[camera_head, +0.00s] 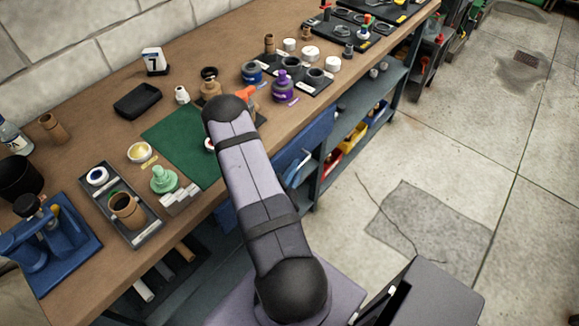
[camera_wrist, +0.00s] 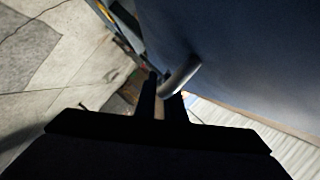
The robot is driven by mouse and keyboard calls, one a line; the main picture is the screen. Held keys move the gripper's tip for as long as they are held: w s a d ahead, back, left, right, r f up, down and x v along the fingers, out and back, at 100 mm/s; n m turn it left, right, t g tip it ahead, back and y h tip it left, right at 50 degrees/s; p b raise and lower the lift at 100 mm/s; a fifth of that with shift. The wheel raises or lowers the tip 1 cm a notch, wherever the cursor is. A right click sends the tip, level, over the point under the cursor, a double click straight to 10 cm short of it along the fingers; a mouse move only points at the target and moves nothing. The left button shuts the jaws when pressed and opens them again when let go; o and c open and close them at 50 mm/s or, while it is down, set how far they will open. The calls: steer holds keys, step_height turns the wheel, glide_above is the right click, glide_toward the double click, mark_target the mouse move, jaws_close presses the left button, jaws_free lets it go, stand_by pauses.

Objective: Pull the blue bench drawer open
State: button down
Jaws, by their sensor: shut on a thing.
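The blue drawer (camera_head: 308,143) is under the bench's front edge, just right of my arm in the head view. Its blue front (camera_wrist: 240,50) fills the upper right of the wrist view. The pale curved handle (camera_wrist: 183,74) stands out from that front; part of it also shows in the head view (camera_head: 298,168). My gripper (camera_wrist: 160,97) is shut on the handle, with its dark fingers either side of the handle's near end. My gripper is hidden behind my arm in the head view. I cannot tell how far the drawer stands out.
The wooden bench top (camera_head: 100,149) holds many small jars, a green mat (camera_head: 180,135) and a grey tray (camera_head: 149,232). Red and yellow bins (camera_head: 345,145) sit on the shelf below, right of the drawer. The concrete floor (camera_head: 440,140) is open on the right.

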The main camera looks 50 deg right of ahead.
steer(key=shift+s, duration=1)
steer(key=c, duration=2.1)
jaws_free()
steer(key=shift+s+a+r+p, duration=0.15)
steer(key=shift+a+r+p, duration=0.3)
steer(key=shift+r+p, duration=0.65)
steer(key=shift+s+a+r+p, duration=0.2)
steer(key=shift+a+r+p, duration=0.45)
steer(key=shift+r, duration=0.85)
steer(key=shift+s+a+r+p, duration=0.15)
steer(key=shift+a+r+p, duration=0.15)
steer(key=shift+r+p, duration=0.85)
